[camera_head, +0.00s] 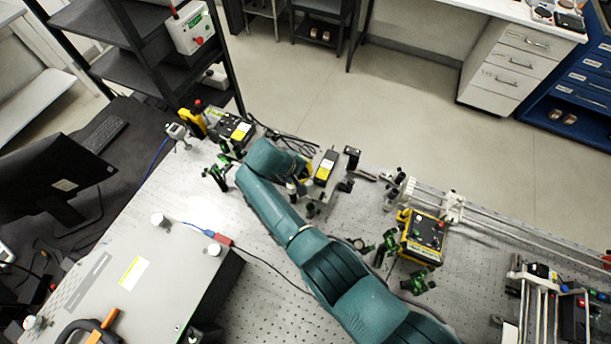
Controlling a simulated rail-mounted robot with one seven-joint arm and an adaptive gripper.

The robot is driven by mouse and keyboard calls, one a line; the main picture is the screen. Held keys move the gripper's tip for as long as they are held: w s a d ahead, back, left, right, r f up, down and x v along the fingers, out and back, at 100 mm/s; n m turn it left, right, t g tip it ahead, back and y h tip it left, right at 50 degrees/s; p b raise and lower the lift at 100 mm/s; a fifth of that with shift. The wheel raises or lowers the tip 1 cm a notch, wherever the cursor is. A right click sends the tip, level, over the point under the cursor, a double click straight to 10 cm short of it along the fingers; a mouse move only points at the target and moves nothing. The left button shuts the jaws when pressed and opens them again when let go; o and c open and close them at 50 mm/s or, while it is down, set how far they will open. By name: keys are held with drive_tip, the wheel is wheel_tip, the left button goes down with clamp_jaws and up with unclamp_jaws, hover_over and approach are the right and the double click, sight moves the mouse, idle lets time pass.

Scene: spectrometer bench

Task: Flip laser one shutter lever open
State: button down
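Several black boxes with yellow labels sit on the perforated optical bench (255,285). One box (238,129) is at the bench's far left corner, one box (325,170) is just right of my wrist, and a yellow-edged box (424,237) is farther right. I cannot tell which is laser one, and no shutter lever can be made out. My teal arm reaches across the bench from the lower right, with its wrist bent over between the left and middle boxes. My gripper is hidden by the wrist, and I cannot make out its fingers.
Green-and-black optic mounts (217,177) stand left of my wrist, others (418,283) near the right box. A large grey housing (150,270) fills the lower left. Rails (500,218) run along the right. A monitor (50,165) stands at left.

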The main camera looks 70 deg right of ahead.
drive_tip(key=shift+w+f+g+b, duration=0.1)
drive_tip(key=shift+f+g+b, duration=0.35)
drive_tip(key=shift+b, duration=0.45)
drive_tip(key=shift+r, duration=0.2)
drive_tip(key=c, duration=1.3)
unclamp_jaws()
drive_tip(key=shift+c, duration=0.2)
drive_tip(key=v, duration=1.2)
